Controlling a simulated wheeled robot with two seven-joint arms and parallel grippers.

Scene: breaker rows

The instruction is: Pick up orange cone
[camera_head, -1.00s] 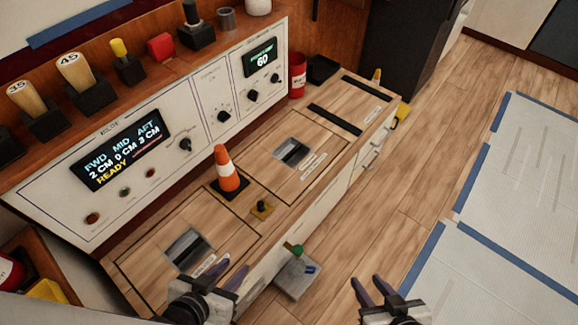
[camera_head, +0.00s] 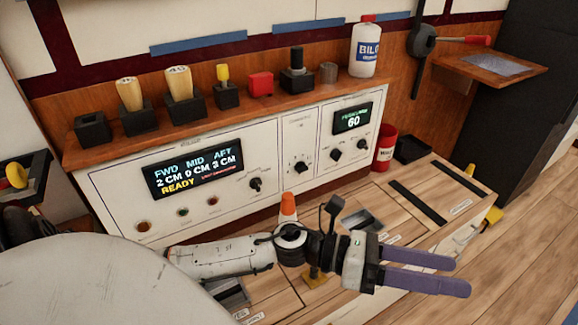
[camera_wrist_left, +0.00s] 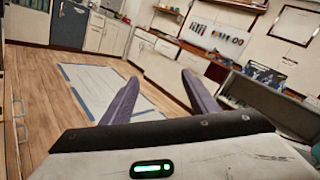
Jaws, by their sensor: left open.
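The orange cone (camera_head: 288,205) with a white band stands on the wooden bench top (camera_head: 425,172) in the head view. Only its upper part shows; my left arm hides its base. My left gripper (camera_head: 464,277) reaches across in front of the cone, its purple fingers pointing right, past the cone and over the front part of the bench. Its jaws are open and empty. In the left wrist view the two fingers (camera_wrist_left: 157,95) are spread with nothing between them, and the cone does not show there. My right gripper is not in view.
Behind the bench stands a white control panel (camera_head: 230,215) with displays and knobs. A shelf above holds wooden-handled tools, a red block (camera_head: 260,84) and a white bottle (camera_head: 366,50). A red cup (camera_head: 386,148) and black tray (camera_head: 412,150) sit at the bench's back right.

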